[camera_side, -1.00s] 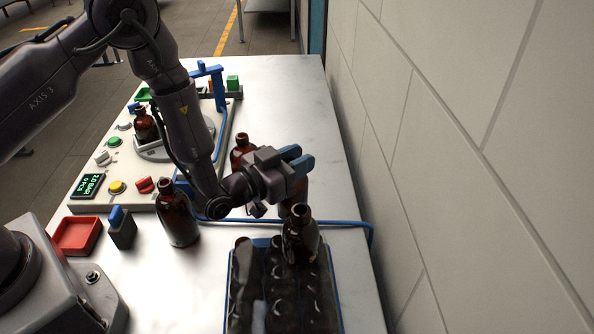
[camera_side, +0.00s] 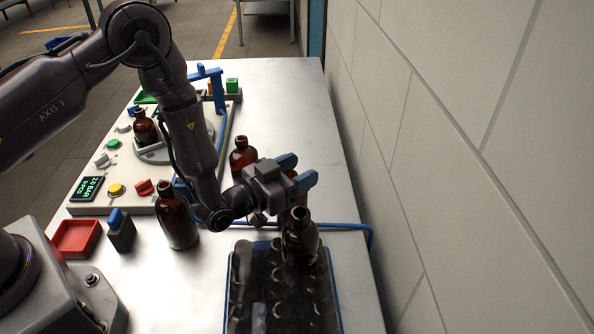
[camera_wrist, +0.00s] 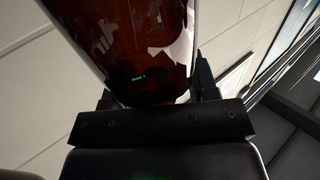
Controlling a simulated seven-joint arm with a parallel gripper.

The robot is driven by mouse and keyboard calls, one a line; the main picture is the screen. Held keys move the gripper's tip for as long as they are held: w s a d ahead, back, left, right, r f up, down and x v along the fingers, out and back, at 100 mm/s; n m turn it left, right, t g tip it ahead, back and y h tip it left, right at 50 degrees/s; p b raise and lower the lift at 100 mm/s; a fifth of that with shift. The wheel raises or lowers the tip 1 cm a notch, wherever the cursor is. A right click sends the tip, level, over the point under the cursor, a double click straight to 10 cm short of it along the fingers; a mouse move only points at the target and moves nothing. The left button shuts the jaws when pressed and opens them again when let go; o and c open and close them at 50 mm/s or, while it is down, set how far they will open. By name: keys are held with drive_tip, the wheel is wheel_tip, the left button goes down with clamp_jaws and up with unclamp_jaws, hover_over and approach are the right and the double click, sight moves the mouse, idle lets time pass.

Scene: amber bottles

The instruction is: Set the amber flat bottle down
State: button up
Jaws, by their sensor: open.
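My gripper (camera_side: 297,172) is open, with its two blue fingers spread apart above the table, just behind the bottle crate. In the wrist view an amber bottle (camera_wrist: 135,45) fills the top middle, directly in front of the open gripper (camera_wrist: 150,95) and between its fingers. I take it for the flat bottle. In the side view it is mostly hidden behind the fingers and the bottle in front, so its base and what it stands on cannot be seen.
A blue-rimmed crate (camera_side: 333,290) stands in front, with an amber bottle (camera_side: 300,240) at its back end. Other amber bottles stand at left (camera_side: 177,218), behind my gripper (camera_side: 242,156) and on the panel's round plate (camera_side: 145,128). A wall rises at right.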

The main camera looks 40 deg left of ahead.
drive_tip(key=s+r, duration=0.1)
drive_tip(key=s, duration=0.4)
wheel_tip(320, 180, up, 13)
drive_tip(key=w+a+g, duration=0.1)
drive_tip(key=a+g, duration=0.2)
drive_tip(key=s+a+r+g+y, duration=0.2)
drive_tip(key=s+a+r+g, duration=0.1)
drive_tip(key=s+r, duration=0.25)
drive_tip(key=s+a+r+n+g, duration=0.1)
drive_tip(key=s+a+r+g, duration=0.1)
drive_tip(key=s, duration=0.7)
drive_tip(key=s+a+r+n+g+y, duration=0.1)
drive_tip(key=s+a+r+g, duration=0.2)
drive_tip(key=s, duration=0.6)
drive_tip(key=shift+s+g, duration=0.25)
drive_tip(key=shift+g, duration=0.35)
drive_tip(key=shift+r, duration=0.1)
